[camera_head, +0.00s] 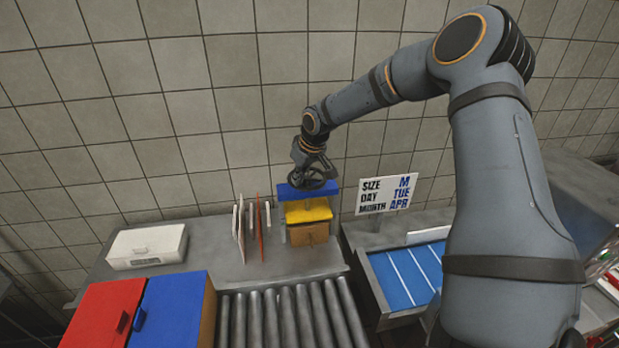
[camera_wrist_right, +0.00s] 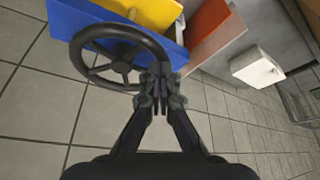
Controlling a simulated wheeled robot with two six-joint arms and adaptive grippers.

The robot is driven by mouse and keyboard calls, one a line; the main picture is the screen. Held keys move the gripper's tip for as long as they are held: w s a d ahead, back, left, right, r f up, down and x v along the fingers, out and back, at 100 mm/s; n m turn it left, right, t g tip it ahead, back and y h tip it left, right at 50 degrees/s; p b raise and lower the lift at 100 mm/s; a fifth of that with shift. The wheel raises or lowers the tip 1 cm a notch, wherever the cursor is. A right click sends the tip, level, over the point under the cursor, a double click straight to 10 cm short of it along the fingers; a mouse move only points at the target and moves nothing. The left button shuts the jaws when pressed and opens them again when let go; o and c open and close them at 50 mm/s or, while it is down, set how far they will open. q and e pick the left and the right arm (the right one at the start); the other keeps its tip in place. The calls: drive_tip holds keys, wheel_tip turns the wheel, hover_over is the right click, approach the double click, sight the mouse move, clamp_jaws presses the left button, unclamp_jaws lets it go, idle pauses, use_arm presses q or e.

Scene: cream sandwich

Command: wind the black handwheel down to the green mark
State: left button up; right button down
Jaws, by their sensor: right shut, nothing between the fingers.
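The black handwheel (camera_head: 318,181) sits by the blue press part (camera_head: 288,193) at the wall, above a yellow part (camera_head: 308,212). In the right wrist view, the spoked handwheel (camera_wrist_right: 121,67) lies left of centre, in front of the blue part (camera_wrist_right: 72,18). My right gripper (camera_head: 308,163) is at the wheel in the head view. In the right wrist view, its fingers (camera_wrist_right: 161,92) are shut and empty, close beside the rim; I cannot tell whether they touch it. I see no green mark. My left gripper is out of view.
An orange-brown box (camera_head: 308,233) stands under the yellow part. Upright red and white boards (camera_head: 240,230) stand to its left. Nearer are a roller conveyor (camera_head: 290,315) and red (camera_head: 100,312) and blue (camera_head: 172,308) lids. A lettered sign (camera_head: 386,194) stands right.

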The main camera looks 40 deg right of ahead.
idle(0.3)
drive_tip(key=shift+r+p, duration=1)
drive_tip(key=shift+r, duration=0.25)
drive_tip(key=p, duration=0.4)
hover_over(325, 181)
drive_tip(key=s, duration=0.2)
drive_tip(key=shift+f, duration=0.2)
